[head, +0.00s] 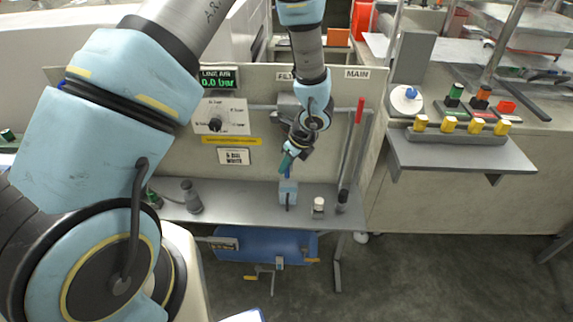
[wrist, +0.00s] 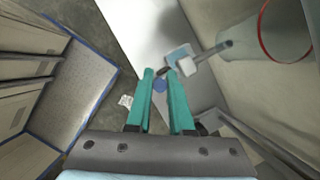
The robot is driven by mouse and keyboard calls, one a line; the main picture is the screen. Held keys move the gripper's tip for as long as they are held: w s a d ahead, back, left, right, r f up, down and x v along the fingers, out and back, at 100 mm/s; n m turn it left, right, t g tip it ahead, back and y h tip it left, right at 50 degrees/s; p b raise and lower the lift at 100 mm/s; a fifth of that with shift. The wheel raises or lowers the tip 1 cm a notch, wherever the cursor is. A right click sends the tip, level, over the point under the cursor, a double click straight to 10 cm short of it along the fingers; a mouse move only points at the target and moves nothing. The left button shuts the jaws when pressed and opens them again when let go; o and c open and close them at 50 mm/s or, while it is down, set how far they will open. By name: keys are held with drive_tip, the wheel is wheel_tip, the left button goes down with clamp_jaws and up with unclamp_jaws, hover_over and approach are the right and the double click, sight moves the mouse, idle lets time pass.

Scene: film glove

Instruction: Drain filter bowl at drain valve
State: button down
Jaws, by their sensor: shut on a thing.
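My gripper (head: 287,161) has teal fingers and is under the filter housing in the head view, above a pale blue cup (head: 288,188) on the shelf. In the wrist view my gripper (wrist: 161,74) has its fingers a small gap apart. A white block on a grey stem, seemingly the drain valve (wrist: 188,66), is at the right fingertip. The exact contact is hidden. The clear filter bowl (wrist: 272,42) with a red ring is at the upper right. My arm hides most of the bowl in the head view.
A red handle (head: 360,108) is at the right. A blue tank (head: 265,246) is below. Floor to the right is clear.

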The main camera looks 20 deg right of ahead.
drive_tip(key=shift+f, duration=0.1)
drive_tip(key=w+a+f+n+g+h+b, duration=0.2)
drive_tip(key=a+f+g+h+b, duration=0.2)
drive_tip(key=h+b, duration=0.6)
drive_tip(key=shift+a+f+g+h+b, duration=0.5)
drive_tip(key=shift+g+h, duration=0.7)
drive_tip(key=shift+h, duration=1.5)
drive_tip(key=shift+w+d+f, duration=0.1)
drive_tip(key=shift+d, duration=0.05)
drive_tip(key=c, duration=0.8)
unclamp_jaws()
